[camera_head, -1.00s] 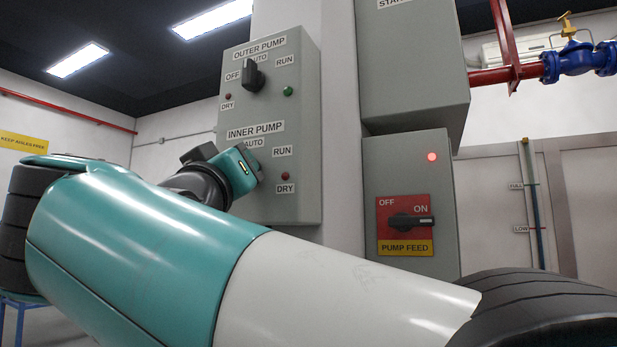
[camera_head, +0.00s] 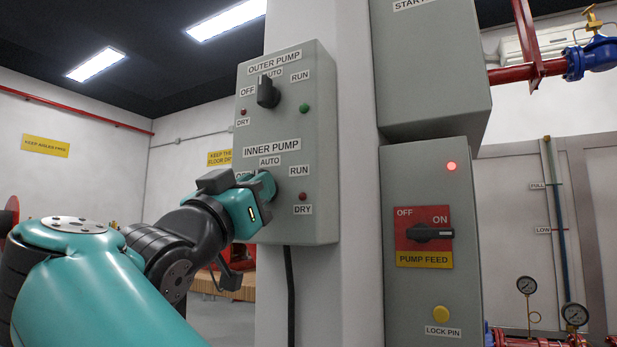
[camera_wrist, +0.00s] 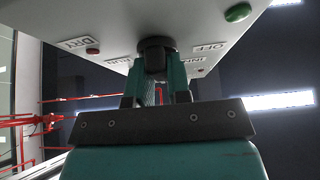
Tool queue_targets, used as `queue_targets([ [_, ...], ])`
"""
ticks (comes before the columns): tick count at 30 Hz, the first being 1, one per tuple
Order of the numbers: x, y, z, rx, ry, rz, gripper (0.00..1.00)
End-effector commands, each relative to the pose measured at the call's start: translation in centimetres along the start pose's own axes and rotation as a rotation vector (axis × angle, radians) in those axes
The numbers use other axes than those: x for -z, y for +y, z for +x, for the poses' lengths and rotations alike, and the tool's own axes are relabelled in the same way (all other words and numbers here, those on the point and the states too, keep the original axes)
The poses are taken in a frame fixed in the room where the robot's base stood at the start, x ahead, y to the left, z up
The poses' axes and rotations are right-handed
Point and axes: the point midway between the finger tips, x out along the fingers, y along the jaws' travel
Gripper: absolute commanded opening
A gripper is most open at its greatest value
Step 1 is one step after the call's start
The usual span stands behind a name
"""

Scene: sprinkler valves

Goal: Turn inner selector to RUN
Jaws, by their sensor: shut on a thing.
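The grey pump panel (camera_head: 320,180) carries the INNER PUMP selector, with AUTO and RUN labels beside it and the OFF label mostly covered. My gripper (camera_head: 266,187) is at this selector and hides its knob in the head view. In the wrist view the black inner selector knob (camera_wrist: 155,45) sits between the two teal fingers of my gripper (camera_wrist: 156,75), which is shut on it. The exact direction of the knob's pointer is hidden by the fingers.
The OUTER PUMP selector (camera_head: 267,91) sits above on the same panel, its handle upright toward AUTO. A green lamp (camera_head: 304,107) is beside it. To the right, the PUMP FEED switch (camera_head: 431,233) points at ON. A black cable (camera_head: 290,290) hangs below the panel.

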Motion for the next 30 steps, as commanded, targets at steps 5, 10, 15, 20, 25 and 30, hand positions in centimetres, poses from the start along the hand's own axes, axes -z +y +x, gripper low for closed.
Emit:
queue_targets([
  [5, 0.28, -0.14, 0.16, -0.030, 0.002, 0.055, 0.00],
  [10, 0.23, -0.18, 0.10, -0.048, 0.003, 0.086, 0.00],
  [15, 0.07, -0.11, 0.00, -0.059, 0.002, 0.110, 0.00],
  [20, -0.03, -0.01, -0.05, -0.063, 0.001, 0.113, 0.00],
  [25, -0.03, 0.02, -0.04, -0.064, 0.000, 0.114, 0.34],
  [30, -0.03, 0.04, -0.02, -0.065, 0.001, 0.113, 0.48],
])
